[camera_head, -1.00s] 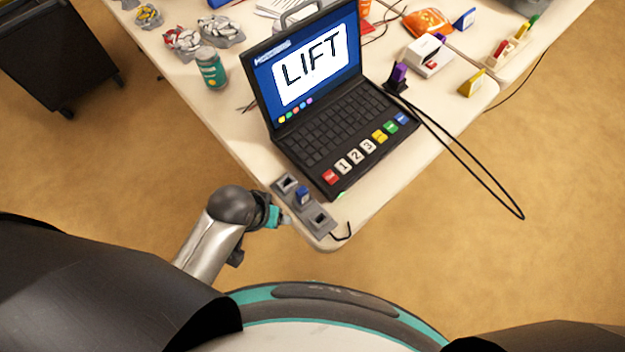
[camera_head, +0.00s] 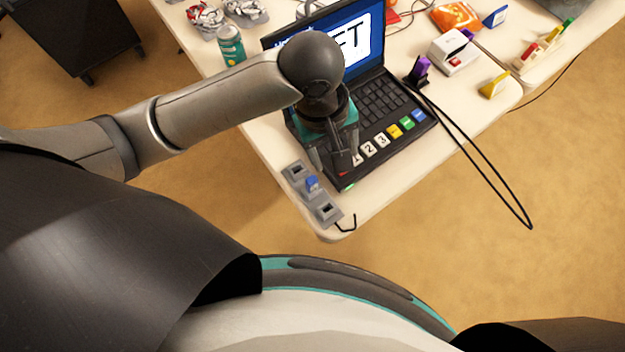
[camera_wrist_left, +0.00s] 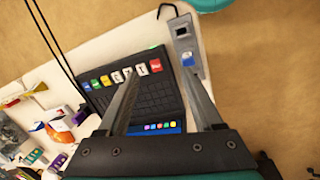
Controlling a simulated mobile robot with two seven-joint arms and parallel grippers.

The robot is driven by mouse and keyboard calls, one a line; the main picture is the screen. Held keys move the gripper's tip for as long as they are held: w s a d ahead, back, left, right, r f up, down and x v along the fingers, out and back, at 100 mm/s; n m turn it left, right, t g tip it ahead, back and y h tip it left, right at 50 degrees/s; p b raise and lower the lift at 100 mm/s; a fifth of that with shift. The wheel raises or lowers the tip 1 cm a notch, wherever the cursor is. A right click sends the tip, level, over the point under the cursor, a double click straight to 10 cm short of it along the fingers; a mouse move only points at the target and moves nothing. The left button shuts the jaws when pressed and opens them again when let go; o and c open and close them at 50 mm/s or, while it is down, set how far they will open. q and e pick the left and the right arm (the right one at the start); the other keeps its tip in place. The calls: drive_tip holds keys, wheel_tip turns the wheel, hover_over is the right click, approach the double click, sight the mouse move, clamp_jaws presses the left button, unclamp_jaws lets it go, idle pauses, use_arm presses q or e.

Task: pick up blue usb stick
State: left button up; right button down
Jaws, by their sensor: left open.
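The blue usb stick (camera_head: 312,183) stands upright in the middle slot of a grey three-slot holder (camera_head: 327,210) at the table's near corner. In the left wrist view the stick (camera_wrist_left: 187,59) shows close to the tip of the right-hand finger, on the grey holder (camera_wrist_left: 182,28). My left gripper (camera_head: 335,168) is above the laptop's near left corner, just up and right of the stick in the head view. Its fingers (camera_wrist_left: 160,74) are apart with nothing held between them. My right gripper is not in view.
The open laptop (camera_head: 378,100) lies under and behind my left gripper, partly hidden by it. A purple stick (camera_head: 419,68) stands in a black cabled holder. The floor in front of the table is clear.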

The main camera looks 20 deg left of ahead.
use_arm(q)
drive_tip(key=a+r+n+y, duration=0.1)
drive_tip(key=a+n+y, duration=0.1)
drive_tip(key=a+n, duration=0.15)
drive_tip(key=b, duration=0.3)
approach(312, 179)
drive_tip(key=shift+m+g, duration=0.25)
drive_tip(key=shift+g, duration=0.05)
drive_tip(key=f, duration=0.5)
drive_tip(key=shift+w, duration=0.35)
wheel_tip(312, 179, down, 5)
drive_tip(key=shift+s+a+f+b, duration=0.1)
drive_tip(key=shift+a+f+b, duration=0.05)
drive_tip(key=shift+b, duration=1.05)
clamp_jaws()
